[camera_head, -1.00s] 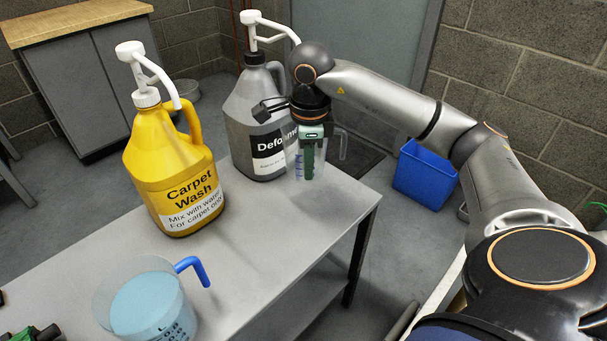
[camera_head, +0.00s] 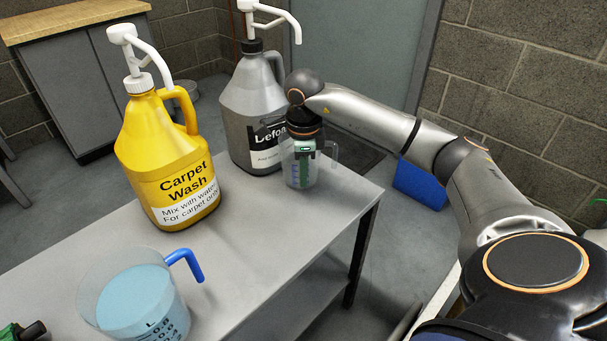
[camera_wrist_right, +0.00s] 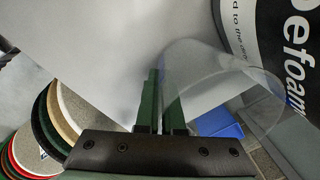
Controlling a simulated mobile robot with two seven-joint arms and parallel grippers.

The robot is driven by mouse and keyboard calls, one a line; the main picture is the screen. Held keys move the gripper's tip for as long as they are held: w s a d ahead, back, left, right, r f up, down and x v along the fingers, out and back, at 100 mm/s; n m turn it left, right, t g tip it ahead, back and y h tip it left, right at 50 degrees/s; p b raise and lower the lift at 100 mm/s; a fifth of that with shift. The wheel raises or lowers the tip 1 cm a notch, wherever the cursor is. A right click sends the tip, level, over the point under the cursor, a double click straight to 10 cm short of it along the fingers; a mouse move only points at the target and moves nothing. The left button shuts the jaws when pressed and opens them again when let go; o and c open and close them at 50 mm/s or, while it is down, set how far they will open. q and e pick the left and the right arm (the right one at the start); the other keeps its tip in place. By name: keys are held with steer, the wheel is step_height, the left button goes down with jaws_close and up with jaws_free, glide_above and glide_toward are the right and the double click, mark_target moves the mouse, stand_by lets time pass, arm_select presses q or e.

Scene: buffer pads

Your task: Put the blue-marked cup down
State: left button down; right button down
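The clear cup with blue marks (camera_head: 293,177) is upright at the table's far right end, just right of the grey Defoamer jug (camera_head: 248,100). Its base is at or very near the table top (camera_head: 262,222); I cannot tell if it touches. My right gripper (camera_head: 305,153) points down at the cup. In the right wrist view, its green fingers (camera_wrist_right: 164,112) are close together with the clear cup wall (camera_wrist_right: 235,92) between them. At the lower left edge of the head view, a green and black piece (camera_head: 22,332) looks like part of my left gripper; its fingers are mostly cut off.
A yellow Carpet Wash jug (camera_head: 165,155) stands left of the Defoamer jug. A larger measuring cup with a blue handle (camera_head: 137,300) holds pale blue liquid at the front. A blue bin (camera_head: 418,185) is on the floor behind. Stacked round pads (camera_wrist_right: 52,118) show in the wrist view.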

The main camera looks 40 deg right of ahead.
steer(key=shift+f, duration=0.15)
steer(key=c, duration=1)
jaws_free()
steer(key=shift+c, duration=0.2)
